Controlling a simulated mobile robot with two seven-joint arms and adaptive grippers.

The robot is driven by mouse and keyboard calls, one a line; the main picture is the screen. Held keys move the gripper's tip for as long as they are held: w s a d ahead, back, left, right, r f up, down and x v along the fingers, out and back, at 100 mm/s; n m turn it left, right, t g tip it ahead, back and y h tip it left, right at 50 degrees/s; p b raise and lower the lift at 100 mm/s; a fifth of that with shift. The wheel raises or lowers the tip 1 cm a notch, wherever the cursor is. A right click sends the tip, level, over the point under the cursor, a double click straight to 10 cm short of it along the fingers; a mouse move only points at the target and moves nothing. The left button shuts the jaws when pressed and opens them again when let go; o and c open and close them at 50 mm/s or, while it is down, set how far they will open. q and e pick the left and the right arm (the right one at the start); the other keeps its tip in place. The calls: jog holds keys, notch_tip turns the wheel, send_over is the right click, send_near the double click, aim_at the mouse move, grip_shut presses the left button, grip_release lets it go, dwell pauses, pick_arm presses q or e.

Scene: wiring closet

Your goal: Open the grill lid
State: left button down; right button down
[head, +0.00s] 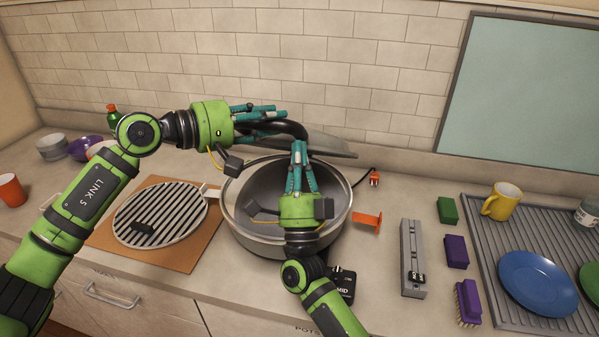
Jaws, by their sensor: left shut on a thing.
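The round grill (344,218) stands on the counter at mid-picture, a grey bowl with a dark inside. Its grey lid (335,150) shows as a thin, tilted plate above the back of the bowl, with a gap at the front. A black curved handle (292,128) is on the lid. My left gripper (278,120) reaches in from the left and is shut on the handle. My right gripper (300,148) is in front of the bowl, fingers pointing up close to the handle. Its fingertips look close together; whether they touch anything is unclear. My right arm hides part of the bowl.
A round grill rack (160,212) lies on a brown board (182,256) to the left. A control box (343,284), an orange piece (367,221) and a grey strip (411,255) lie at right. A dish rack (483,232) fills the far right. The tiled wall stands close behind.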

jog(key=shift+w+r, duration=0.2)
jog(key=shift+r, duration=0.05)
dwell(0.3)
pick_arm(q)
jog(key=c, duration=0.8)
grip_release()
